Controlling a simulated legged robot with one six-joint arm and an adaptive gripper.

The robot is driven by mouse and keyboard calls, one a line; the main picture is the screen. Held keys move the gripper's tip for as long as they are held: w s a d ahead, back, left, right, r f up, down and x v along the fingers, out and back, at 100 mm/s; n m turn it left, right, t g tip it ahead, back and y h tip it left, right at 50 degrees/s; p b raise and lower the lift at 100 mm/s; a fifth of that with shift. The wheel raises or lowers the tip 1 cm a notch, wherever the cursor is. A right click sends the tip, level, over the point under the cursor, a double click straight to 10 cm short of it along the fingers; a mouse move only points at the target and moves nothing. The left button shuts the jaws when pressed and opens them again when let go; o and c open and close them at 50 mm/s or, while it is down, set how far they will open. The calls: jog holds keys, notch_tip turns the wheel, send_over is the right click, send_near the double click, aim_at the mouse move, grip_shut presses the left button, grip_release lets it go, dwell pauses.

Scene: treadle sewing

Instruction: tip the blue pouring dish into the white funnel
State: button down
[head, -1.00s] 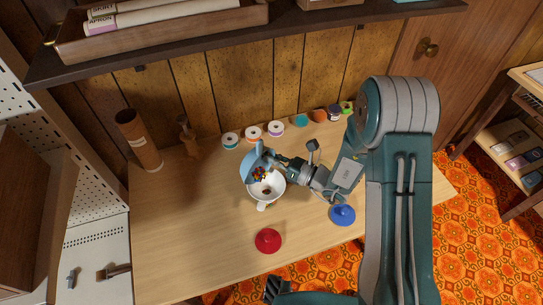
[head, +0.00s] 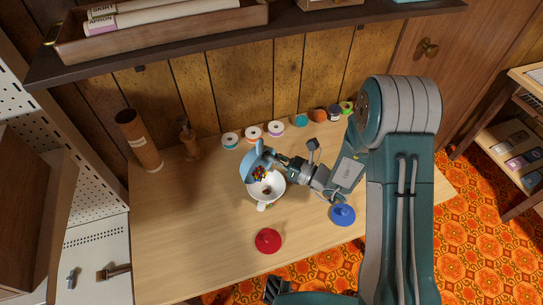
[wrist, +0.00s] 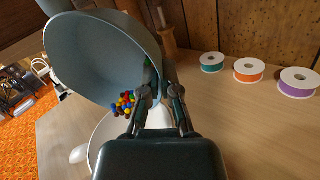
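The blue pouring dish (head: 257,158) is tilted steeply over the white funnel (head: 267,190) on the table. Several small coloured beads (head: 260,173) sit at the dish's low edge, above the funnel's mouth. In the wrist view the dish (wrist: 95,55) fills the upper left, with the beads (wrist: 126,103) gathered at its lower rim. The funnel (wrist: 105,130) shows below, partly hidden by my gripper. My gripper (wrist: 160,85) is shut on the dish's edge; it comes from the right in the head view (head: 281,161). A dark spot shows inside the funnel.
A red lidded piece (head: 268,240) and a blue one (head: 343,214) lie on the table (head: 190,240) in front. Several ribbon spools (head: 253,132) line the back. A brown cylinder (head: 138,140) and a wooden figure (head: 189,138) stand at the back left. A shelf (head: 250,40) overhangs the back.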

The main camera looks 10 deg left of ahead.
jog(key=shift+f, duration=0.2)
jog(key=shift+d+y, duration=0.15)
jog(key=shift+y, duration=0.25)
dwell(0.5)
jog(key=shift+r, duration=0.25)
dwell(1.3)
jog(key=shift+f, duration=0.25)
jog(key=shift+s+d, duration=0.1)
jog(key=shift+s, duration=0.05)
dwell(0.8)
jog(key=shift+y, duration=0.3)
dwell(1.1)
jog(key=shift+r, duration=0.25)
jog(key=shift+f, duration=0.25)
